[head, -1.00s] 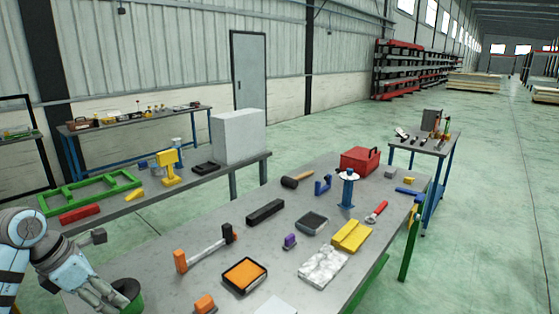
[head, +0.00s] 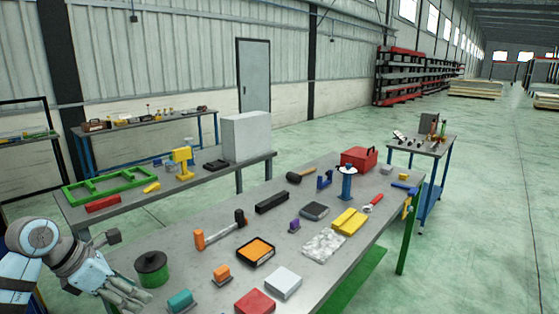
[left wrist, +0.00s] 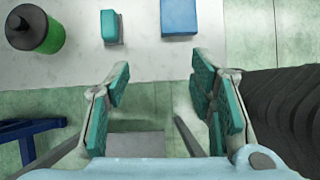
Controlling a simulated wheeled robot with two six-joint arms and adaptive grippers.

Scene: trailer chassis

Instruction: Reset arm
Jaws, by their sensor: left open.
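My left gripper (head: 128,297) is at the lower left of the head view, beside the near left edge of the workbench (head: 215,262). In the left wrist view its fingers (left wrist: 160,82) are spread wide with nothing between them, over the strip of floor just off the bench edge. The closest bench items are a green and black round pot (head: 151,268) and a teal block (head: 180,300). Both stand apart from the fingers, and the wrist view also shows the pot (left wrist: 38,30) and the teal block (left wrist: 113,27). My right gripper is out of view.
The bench holds many items: an orange-handled hammer (head: 215,235), an orange tray (head: 243,257), a white block (head: 283,282), a red block (head: 254,303) and a red toolbox (head: 358,159). A second bench behind holds a green frame (head: 70,198). Open floor lies right.

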